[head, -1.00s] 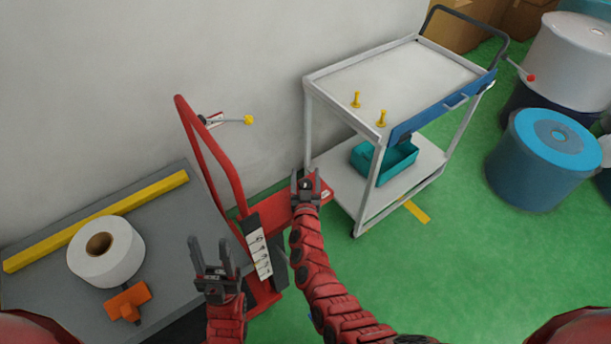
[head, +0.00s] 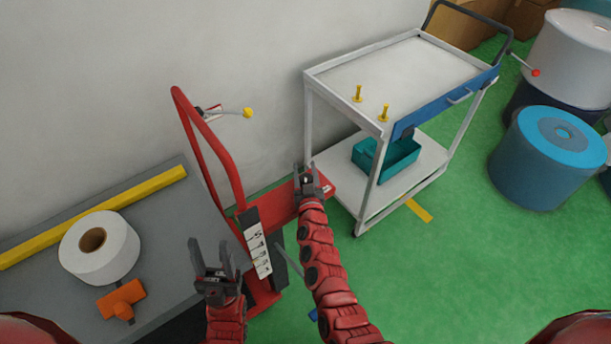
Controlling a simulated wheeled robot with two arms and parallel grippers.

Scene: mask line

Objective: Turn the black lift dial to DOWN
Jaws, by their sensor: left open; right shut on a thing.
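The red lift (head: 283,205) stands against the wall, with a tall red loop handle. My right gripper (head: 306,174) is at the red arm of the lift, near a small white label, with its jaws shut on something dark. This appears to be the black lift dial, but the fingers hide almost all of it and its pointer cannot be read. My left gripper (head: 214,256) is open and empty, between the paper roll and the lift's white label strip (head: 257,248).
A grey table (head: 180,225) at left holds a white roll (head: 99,246), an orange part (head: 121,299) and a yellow bar (head: 95,217). A white cart (head: 340,75) with a teal bin (head: 402,163) stands right of the lift. Green floor is clear at lower right.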

